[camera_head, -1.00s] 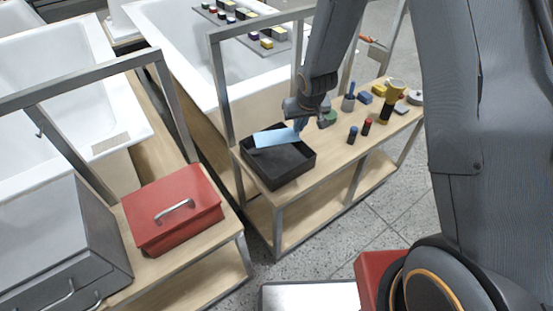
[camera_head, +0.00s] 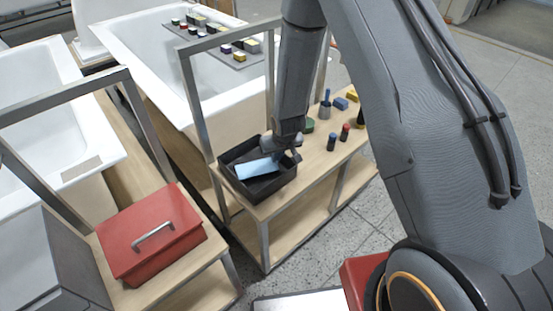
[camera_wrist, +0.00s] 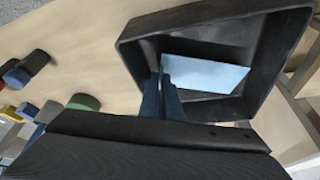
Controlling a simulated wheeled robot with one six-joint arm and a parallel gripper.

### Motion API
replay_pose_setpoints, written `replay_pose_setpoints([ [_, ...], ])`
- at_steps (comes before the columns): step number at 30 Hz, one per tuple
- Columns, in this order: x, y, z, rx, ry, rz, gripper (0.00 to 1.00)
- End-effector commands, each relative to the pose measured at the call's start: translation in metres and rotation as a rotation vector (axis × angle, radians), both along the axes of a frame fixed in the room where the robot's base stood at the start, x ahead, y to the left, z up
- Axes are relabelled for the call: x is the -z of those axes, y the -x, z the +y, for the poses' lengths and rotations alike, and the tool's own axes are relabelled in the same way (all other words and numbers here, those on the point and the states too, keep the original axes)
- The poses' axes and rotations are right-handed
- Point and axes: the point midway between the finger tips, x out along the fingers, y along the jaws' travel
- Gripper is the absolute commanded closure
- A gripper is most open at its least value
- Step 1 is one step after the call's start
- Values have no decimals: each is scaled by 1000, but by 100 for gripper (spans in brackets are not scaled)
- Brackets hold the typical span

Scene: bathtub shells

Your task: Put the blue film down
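The blue film (camera_head: 257,168) is a flat, light-blue sheet. It is inside the outline of the black tray (camera_head: 232,189), low over its floor; I cannot tell whether it touches the floor. My gripper (camera_head: 287,157) is at the tray's right side, shut on the film's near end. In the wrist view the film (camera_wrist: 212,74) extends to the right from my narrow fingers (camera_wrist: 161,85), across the tray's opening (camera_wrist: 135,45). The fingers hide the gripped edge.
Several small bottles and blocks (camera_head: 331,141) stand on the wooden shelf to the right of the tray. A red toolbox (camera_head: 150,235) sits on the left bench. A metal frame (camera_head: 193,95) rises behind the tray. White bathtubs (camera_head: 140,22) stand behind.

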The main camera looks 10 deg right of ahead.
Motion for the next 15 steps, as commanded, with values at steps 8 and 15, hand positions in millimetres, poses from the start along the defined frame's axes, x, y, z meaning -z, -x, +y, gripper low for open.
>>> replay_pose_setpoints([
  [8,17,-1,0,0,0,-2,100],
  [15,19,-1,0,0,0,-1,100],
])
